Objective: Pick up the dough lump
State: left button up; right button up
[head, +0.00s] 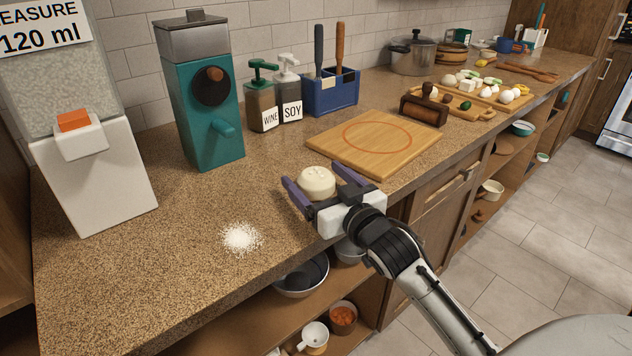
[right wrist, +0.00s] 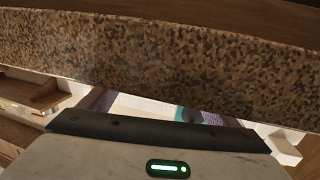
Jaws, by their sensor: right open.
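The dough lump (head: 317,182) is a pale, rounded mass on the speckled countertop, near its front edge and in front of the wooden board. My right gripper (head: 313,176) is open, with one purple finger on each side of the lump. Its white body is at the counter's front edge. I cannot tell whether the fingers touch the lump. In the right wrist view the gripper's dark front edge (right wrist: 160,130) and parts of the purple fingers show, but I cannot make out the lump there. My left gripper is not in view.
A round-marked wooden board (head: 376,160) lies just behind the lump. White powder (head: 241,237) is spilled to the left. A teal grinder (head: 205,120), wine and soy bottles (head: 290,92) and a blue utensil holder (head: 330,94) stand behind. Open shelves (head: 270,325) hold bowls below.

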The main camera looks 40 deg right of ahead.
jog(key=shift+w, duration=0.2)
jog(key=c, duration=1.2)
jog(key=shift+c, duration=0.2)
